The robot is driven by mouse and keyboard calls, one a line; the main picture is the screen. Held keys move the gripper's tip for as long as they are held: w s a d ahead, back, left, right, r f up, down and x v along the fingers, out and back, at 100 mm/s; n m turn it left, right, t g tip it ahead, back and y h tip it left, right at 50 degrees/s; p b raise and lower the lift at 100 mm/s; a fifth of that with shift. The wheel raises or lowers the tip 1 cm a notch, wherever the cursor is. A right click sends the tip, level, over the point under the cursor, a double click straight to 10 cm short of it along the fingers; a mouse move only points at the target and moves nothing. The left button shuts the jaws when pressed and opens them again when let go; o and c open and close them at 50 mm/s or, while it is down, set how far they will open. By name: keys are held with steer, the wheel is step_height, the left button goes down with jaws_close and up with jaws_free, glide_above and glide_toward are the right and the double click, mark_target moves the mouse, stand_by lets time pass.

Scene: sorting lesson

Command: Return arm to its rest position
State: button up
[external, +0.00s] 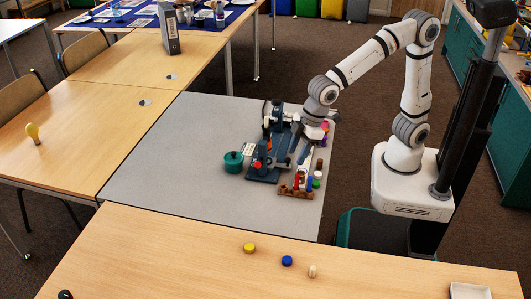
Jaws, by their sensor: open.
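My arm is white with grey joints and reaches left from its base over the grey mat (165,165). My gripper (296,157) hangs at the arm's end, low over the right part of the mat, and is open. It is close to a dark blue stand (262,176). The jaws are small and partly lost against the stand, so I cannot tell whether they touch it. I see nothing clearly held between them.
A teal pot (233,163) stands left of the stand. A wooden rack (296,192) with coloured pegs is in front. Yellow (250,247) and blue (287,260) pieces lie on the near table. A grey binder (169,28) stands behind. The mat's left side is clear.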

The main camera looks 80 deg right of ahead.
steer(key=s+d+r+m+p, duration=0.1)
steer(key=d+r, duration=0.1)
steer(key=d, duration=0.5)
steer(key=s+d+r+m+p, duration=0.1)
steer(key=d+r+m, duration=0.15)
steer(key=d, duration=0.45)
steer(key=s+d+r+m+h+p, duration=0.2)
steer(key=s+d+m+p, duration=0.1)
steer(key=s+d, duration=0.9)
steer(key=d+p, duration=0.1)
steer(key=d, duration=0.3)
steer(key=shift+r+m+p, duration=0.2)
steer(key=shift+m+p, duration=0.15)
